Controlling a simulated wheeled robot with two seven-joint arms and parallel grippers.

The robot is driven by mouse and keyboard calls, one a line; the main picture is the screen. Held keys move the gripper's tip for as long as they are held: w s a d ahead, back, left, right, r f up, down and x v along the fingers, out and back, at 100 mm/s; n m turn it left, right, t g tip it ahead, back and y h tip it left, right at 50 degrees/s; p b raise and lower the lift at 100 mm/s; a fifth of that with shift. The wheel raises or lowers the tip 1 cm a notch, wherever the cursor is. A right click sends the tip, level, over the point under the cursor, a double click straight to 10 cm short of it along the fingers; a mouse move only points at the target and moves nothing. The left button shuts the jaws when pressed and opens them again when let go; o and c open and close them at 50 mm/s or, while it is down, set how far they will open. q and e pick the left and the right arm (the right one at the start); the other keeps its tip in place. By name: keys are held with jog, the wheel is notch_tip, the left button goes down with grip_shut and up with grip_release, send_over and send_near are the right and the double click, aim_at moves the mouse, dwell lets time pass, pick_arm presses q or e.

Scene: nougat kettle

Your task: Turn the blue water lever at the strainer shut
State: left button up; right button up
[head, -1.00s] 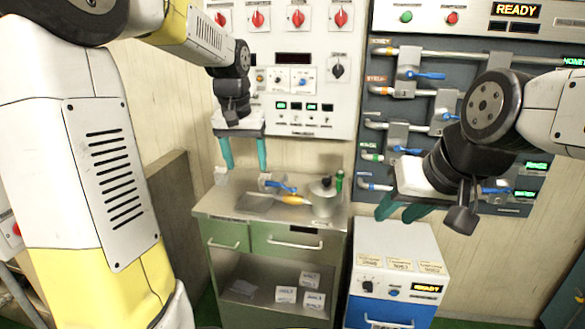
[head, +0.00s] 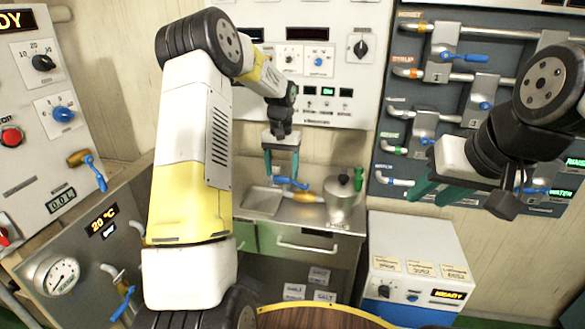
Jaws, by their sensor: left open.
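A blue lever (head: 291,184) sits on a small fitting at the back of the steel counter, lying nearly level and pointing right. It is beside a grey lidded pot (head: 342,201); I cannot tell which part is the strainer. My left gripper (head: 281,172) is open, its teal fingers pointing down just over the lever. I cannot tell whether they straddle or touch it. My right gripper (head: 432,190) hangs in front of the pipe panel, away from the counter; its finger gap is unclear.
A flat scoop (head: 262,199), an orange handle (head: 306,197) and a green bottle (head: 359,179) crowd the counter (head: 290,228). The pipe panel (head: 383,125) at right has several blue levers. A white cabinet (head: 415,243) stands right of the counter.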

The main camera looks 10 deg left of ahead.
pick_arm(q)
jog(key=shift+f, duration=0.8)
grip_shut()
